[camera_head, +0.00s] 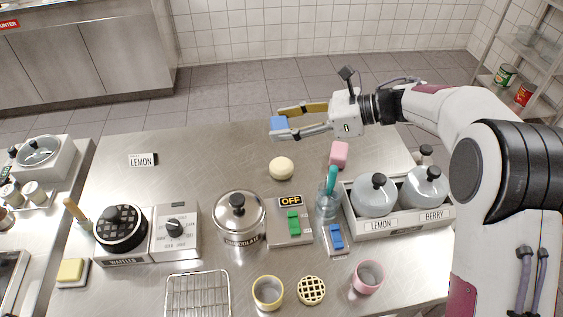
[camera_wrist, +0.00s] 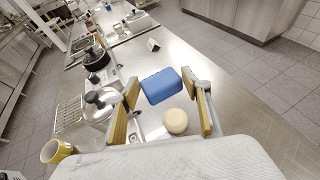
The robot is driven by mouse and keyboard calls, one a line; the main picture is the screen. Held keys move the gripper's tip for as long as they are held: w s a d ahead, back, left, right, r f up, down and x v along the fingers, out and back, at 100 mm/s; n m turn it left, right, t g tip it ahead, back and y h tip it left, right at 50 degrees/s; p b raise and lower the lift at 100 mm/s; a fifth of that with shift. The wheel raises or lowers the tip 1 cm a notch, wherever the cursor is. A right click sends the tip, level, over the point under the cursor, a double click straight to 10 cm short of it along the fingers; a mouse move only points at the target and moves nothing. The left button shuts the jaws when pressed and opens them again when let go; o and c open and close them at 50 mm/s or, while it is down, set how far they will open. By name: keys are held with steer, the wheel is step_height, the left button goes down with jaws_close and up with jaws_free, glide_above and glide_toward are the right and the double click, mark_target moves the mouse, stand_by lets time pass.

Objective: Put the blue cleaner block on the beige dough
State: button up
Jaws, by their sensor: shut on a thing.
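The blue cleaner block (camera_head: 278,123) is held between the two fingertips of my gripper (camera_head: 290,121), near the far edge of the steel table. In the wrist view the block (camera_wrist: 162,85) spans the space between the yellow-padded fingers. The beige dough (camera_head: 281,168) is a pale round lump on the table, nearer the camera than the block and apart from it. It also shows in the wrist view (camera_wrist: 175,121), just below the block in the picture. Nothing lies on the dough.
A pink block (camera_head: 339,154) lies right of the dough. A chocolate pot (camera_head: 240,218), a switch box marked OFF (camera_head: 290,228) and a teal-handled tool in a glass (camera_head: 328,199) stand nearer the camera. Lemon and berry pots stand right. Table left of the dough is clear.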

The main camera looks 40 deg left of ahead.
steer(key=shift+w+f, duration=0.25)
steer(key=shift+w, duration=0.05)
glide_above(287, 164)
steer(key=shift+f, duration=3.15)
steer(key=shift+f, duration=1.9)
steer(key=shift+f, duration=0.1)
steer(key=o, duration=1.2)
steer(key=shift+c, duration=0.2)
